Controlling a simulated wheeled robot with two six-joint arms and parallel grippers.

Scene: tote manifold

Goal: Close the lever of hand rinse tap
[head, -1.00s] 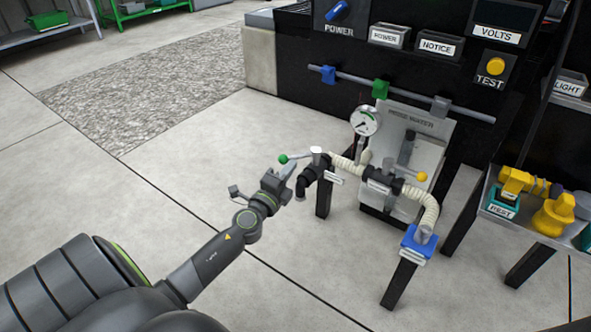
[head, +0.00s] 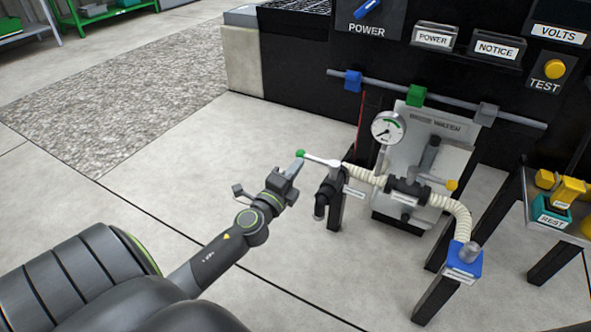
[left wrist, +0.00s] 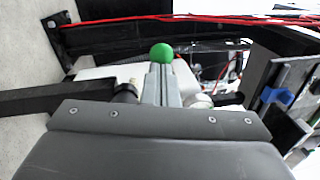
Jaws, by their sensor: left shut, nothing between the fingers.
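The tap (head: 330,190) is a dark spout on a black post, at the left end of a cream ribbed hose. Its light lever (head: 322,159) points left and ends in a green ball (head: 300,153). My left gripper (head: 296,167) is shut and empty, its fingertips right by the ball on the near side. In the left wrist view the shut fingers (left wrist: 161,86) stand just in front of the green ball (left wrist: 162,53); whether they touch it I cannot tell. My right gripper is not in view.
A pressure gauge (head: 388,128) and a grey panel (head: 437,127) stand behind the hose. A yellow knob (head: 451,185) and a blue block (head: 462,260) are to the right. A shelf with yellow parts (head: 562,190) is at the far right. The floor on the left is clear.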

